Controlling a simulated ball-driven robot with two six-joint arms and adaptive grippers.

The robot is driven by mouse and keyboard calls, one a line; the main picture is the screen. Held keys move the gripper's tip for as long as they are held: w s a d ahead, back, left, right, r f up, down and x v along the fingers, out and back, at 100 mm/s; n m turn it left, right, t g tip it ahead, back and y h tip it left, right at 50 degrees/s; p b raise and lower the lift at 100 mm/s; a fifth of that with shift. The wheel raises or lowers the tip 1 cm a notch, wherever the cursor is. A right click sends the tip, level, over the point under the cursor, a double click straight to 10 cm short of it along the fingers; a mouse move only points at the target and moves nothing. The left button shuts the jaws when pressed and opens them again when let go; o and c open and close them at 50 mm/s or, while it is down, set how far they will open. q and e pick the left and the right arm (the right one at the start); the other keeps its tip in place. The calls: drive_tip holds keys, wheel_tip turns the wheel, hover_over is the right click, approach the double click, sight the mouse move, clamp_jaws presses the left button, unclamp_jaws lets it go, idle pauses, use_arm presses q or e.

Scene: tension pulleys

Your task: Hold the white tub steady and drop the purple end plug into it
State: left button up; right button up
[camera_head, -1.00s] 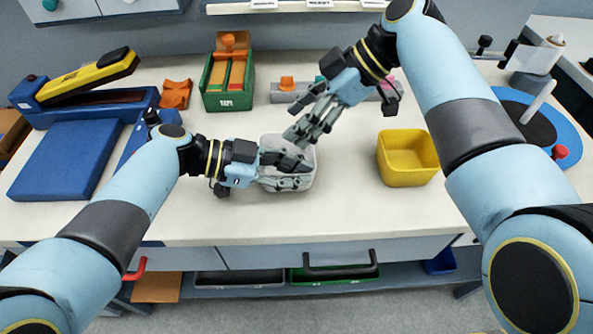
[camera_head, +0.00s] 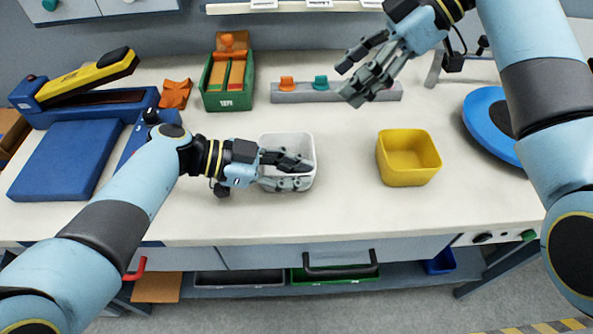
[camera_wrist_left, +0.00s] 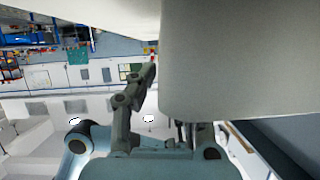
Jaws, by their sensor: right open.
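The white tub (camera_head: 297,142) stands on the bench at the middle, upright. My left gripper (camera_head: 303,174) reaches it from the left, with one finger over the opening and the other along its front side. It appears closed on the tub's wall, and the left wrist view shows a pale wall (camera_wrist_left: 235,60) between its fingers. My right gripper (camera_head: 350,84) is open and empty, up and right of the tub, above the grey rail. Much of the tub's inside is hidden by my left fingers.
The grey rail (camera_head: 300,97) holds an orange plug (camera_head: 287,83) and a teal plug (camera_head: 321,82); my right gripper covers part of it. A yellow bin (camera_head: 408,178) stands right of the tub. A green box (camera_head: 228,98) and blue press (camera_head: 75,155) stand left. The front bench is clear.

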use_arm(q)
drive_tip(key=o, duration=0.4)
